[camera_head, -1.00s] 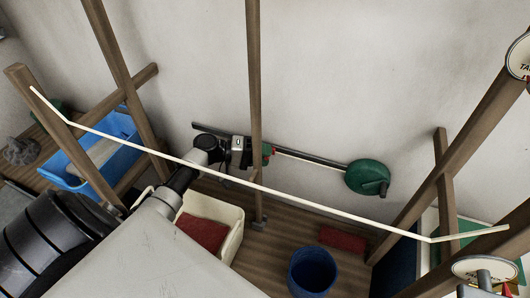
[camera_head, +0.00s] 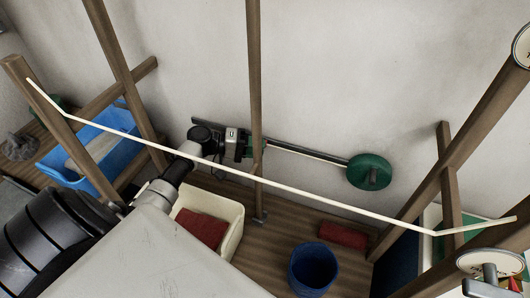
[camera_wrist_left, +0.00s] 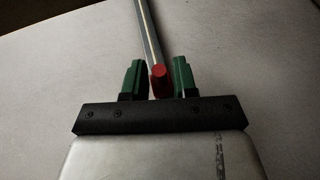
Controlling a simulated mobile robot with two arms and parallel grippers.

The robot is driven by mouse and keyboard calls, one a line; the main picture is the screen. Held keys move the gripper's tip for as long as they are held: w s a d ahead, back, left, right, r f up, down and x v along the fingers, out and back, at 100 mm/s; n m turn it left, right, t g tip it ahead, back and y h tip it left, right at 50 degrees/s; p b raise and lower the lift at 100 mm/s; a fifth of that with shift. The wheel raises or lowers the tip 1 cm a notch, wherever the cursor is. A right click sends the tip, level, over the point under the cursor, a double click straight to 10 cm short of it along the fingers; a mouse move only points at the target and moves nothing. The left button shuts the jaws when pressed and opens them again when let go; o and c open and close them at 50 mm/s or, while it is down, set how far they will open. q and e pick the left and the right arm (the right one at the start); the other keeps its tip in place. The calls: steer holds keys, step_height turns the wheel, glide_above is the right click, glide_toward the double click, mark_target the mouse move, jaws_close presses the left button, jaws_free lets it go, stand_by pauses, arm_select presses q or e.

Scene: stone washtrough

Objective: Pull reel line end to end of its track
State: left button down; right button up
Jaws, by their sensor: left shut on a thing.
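The green reel (camera_head: 371,172) is on the wall at the right end of a dark straight track (camera_head: 309,151). A pale line runs along the track. My left gripper (camera_head: 249,148) is at the left part of the track, partly behind a thin wooden post. In the left wrist view its green fingers (camera_wrist_left: 158,80) stand either side of a red end piece (camera_wrist_left: 159,77), with the track (camera_wrist_left: 150,38) running away beyond it. The gripper is shut on this red piece. A short stretch of track shows left of the gripper. My right gripper is not in view.
A white cord (camera_head: 310,199) crosses in front between wooden posts. The thin post (camera_head: 255,80) stands before the track. Below are a cream bin (camera_head: 232,236), a blue bucket (camera_head: 313,270) and a red roll (camera_head: 343,236). A blue crate (camera_head: 125,150) is at left.

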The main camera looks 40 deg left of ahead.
arm_select(q)
steer(key=s+a+b, duration=0.2)
steer(key=a+b, duration=0.3)
steer(key=a, duration=0.6)
steer(key=shift+s+a+b, duration=0.3)
steer(key=shift+s, duration=0.1)
steer(key=shift+f, duration=0.1)
steer(key=c, duration=1.1)
jaws_free()
